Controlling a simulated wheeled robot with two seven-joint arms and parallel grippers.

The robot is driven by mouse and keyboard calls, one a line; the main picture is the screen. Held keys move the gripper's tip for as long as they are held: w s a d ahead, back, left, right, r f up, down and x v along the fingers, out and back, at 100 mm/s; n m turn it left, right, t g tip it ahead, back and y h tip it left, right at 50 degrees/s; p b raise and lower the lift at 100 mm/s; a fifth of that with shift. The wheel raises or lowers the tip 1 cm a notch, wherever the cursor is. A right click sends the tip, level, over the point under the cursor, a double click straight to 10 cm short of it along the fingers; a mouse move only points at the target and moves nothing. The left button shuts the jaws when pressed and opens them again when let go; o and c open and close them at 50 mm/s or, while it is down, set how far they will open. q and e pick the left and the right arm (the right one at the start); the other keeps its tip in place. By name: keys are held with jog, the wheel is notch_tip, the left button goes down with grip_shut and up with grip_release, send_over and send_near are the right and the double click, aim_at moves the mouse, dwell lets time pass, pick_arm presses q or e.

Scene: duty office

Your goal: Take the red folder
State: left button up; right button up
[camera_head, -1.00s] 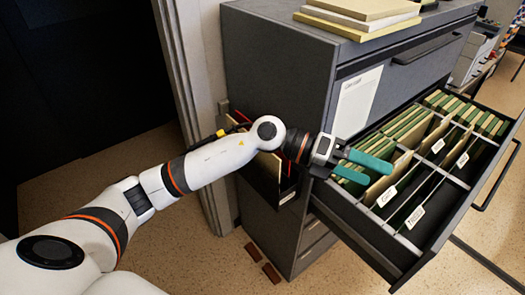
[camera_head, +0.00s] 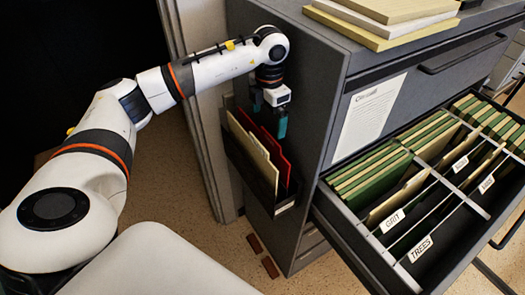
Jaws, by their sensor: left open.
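The red folder (camera_head: 275,152) stands upright in a dark holder (camera_head: 262,183) on the left side of the grey cabinet. A cream folder (camera_head: 253,148) stands in front of it to the left in the same holder. My left gripper (camera_head: 272,123) is open and points down just above the red folder's upper edge. Its teal fingers are partly seen, and I cannot tell whether they touch the folder. The lower part of the red folder is hidden in the holder. My right gripper is not in view.
An open drawer (camera_head: 352,232) with green and tan files and labels such as GRIT and TREES juts out on the right. Stacked folders (camera_head: 380,22) lie on the cabinet top (camera_head: 330,38).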

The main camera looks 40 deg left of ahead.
aim_at(271, 137)
pick_arm(q)
jog(key=f+p, duration=0.2)
jog(key=f, duration=0.2)
jog(key=shift+w+d+f+p, duration=0.1)
jog(key=shift+w+d+p, duration=0.2)
jog(key=shift+p, duration=0.1)
notch_tip(271, 137, down, 2)
jog(key=shift+f, duration=0.3)
jog(key=shift+w, duration=0.1)
jog(key=c, duration=1)
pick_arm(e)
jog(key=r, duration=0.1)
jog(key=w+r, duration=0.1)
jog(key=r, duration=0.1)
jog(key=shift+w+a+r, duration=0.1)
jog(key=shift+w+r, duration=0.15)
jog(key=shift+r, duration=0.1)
